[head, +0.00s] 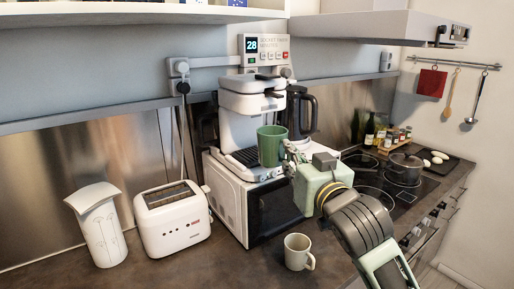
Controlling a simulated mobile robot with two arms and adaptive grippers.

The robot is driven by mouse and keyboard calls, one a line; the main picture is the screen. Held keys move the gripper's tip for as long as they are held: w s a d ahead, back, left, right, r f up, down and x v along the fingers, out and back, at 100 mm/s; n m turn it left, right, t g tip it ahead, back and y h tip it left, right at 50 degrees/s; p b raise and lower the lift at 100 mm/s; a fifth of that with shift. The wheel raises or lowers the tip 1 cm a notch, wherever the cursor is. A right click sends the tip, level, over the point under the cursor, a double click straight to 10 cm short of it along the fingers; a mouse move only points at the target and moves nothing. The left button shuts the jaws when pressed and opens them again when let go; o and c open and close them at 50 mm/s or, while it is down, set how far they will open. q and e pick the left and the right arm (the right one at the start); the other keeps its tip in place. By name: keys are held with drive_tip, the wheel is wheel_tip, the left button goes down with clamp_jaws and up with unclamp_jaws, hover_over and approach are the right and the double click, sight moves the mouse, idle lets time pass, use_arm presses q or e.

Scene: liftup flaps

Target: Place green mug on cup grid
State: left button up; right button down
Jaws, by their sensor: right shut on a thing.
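A green mug (270,147) is upright at the front of the white coffee machine (251,105), at the height of its cup grid (244,157). My right gripper (289,152) is shut on the mug at its right side. The mug covers the right part of the grid, and I cannot tell whether its base touches the grid. The coffee machine stands on a white microwave (228,200). My left gripper is not in view.
A toaster (172,218) and a white container (98,226) stand at the left. A pot (404,169) sits on the cooktop at the right.

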sight(283, 151)
drive_tip(key=p+x, duration=0.1)
drive_tip(key=x, duration=0.6)
drive_tip(key=shift+r, duration=0.15)
drive_tip(key=w+f+p, duration=0.1)
drive_tip(key=w, duration=0.1)
drive_tip(key=w+a+f+p, duration=0.1)
drive_tip(key=w, duration=0.2)
drive_tip(key=w+a+f+p, duration=0.1)
drive_tip(key=w, duration=0.1)
drive_tip(key=shift+w+a+f+p, duration=0.1)
drive_tip(key=shift+w+a+p, duration=0.15)
drive_tip(key=shift+w+p, duration=0.1)
drive_tip(key=shift+f, duration=0.25)
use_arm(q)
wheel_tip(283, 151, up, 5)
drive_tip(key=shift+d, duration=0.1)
use_arm(e)
drive_tip(key=shift+f, duration=0.1)
drive_tip(key=c, duration=2.3)
unclamp_jaws()
drive_tip(key=shift+f, duration=0.15)
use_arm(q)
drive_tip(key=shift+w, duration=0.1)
use_arm(e)
drive_tip(key=o, duration=0.4)
